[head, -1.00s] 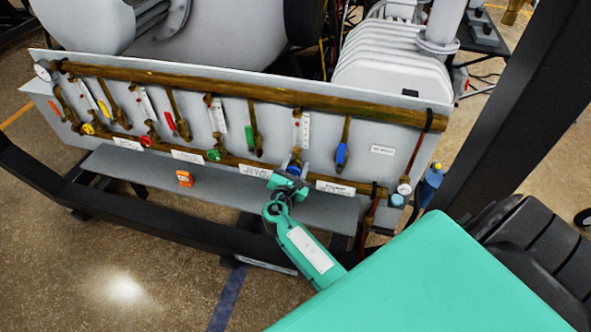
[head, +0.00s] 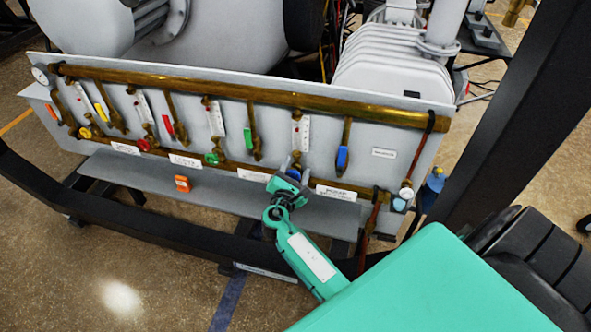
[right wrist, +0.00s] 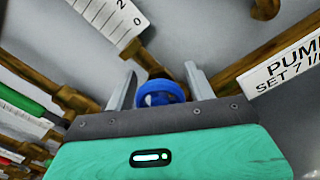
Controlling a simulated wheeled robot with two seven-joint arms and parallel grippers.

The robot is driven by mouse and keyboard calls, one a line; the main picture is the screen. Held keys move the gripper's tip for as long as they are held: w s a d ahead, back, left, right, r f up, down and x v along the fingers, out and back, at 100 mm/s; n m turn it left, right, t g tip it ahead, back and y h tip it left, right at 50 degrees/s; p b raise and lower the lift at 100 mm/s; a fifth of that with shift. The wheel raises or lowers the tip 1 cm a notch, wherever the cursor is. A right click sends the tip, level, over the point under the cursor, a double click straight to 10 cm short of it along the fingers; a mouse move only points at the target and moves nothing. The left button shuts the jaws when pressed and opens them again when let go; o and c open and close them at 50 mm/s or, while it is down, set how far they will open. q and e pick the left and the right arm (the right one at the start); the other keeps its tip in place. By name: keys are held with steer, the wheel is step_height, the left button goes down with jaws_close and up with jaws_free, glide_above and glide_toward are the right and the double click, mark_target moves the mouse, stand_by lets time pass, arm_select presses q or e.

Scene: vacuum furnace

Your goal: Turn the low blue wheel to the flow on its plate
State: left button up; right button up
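The low blue wheel (right wrist: 160,93) sits on a brass fitting below a white flow scale (right wrist: 118,18). In the right wrist view it lies between the two fingers of my right gripper (right wrist: 160,88). The fingers stand apart, one on each side; small gaps seem to show, though contact is hard to judge. In the head view my right gripper (head: 291,170) largely covers the wheel (head: 294,173). The wheel's plate (head: 336,193) is just right of it; in the wrist view the plate (right wrist: 290,70) reads "PUMP SET 7 l/", its end cut off. My left gripper is out of view.
The blue lever (head: 342,158) hangs above right of the wheel. Green (head: 212,158), red (head: 144,145) and yellow (head: 86,132) wheels line the panel to the left. A grey ledge (head: 225,195) with an orange box (head: 182,183) runs below. A black post (head: 510,110) stands at right.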

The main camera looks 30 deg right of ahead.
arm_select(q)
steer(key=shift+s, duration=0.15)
arm_select(e)
steer(key=shift+o, duration=0.7)
steer(key=shift+s+a, duration=0.15)
steer(key=shift+a, duration=0.1)
arm_select(q)
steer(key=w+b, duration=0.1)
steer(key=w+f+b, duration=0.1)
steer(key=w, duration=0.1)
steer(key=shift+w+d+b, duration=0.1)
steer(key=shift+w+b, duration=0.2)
steer(key=shift+b, duration=0.05)
arm_select(e)
steer(key=v, duration=1.3)
steer(key=shift+s+a, duration=0.1)
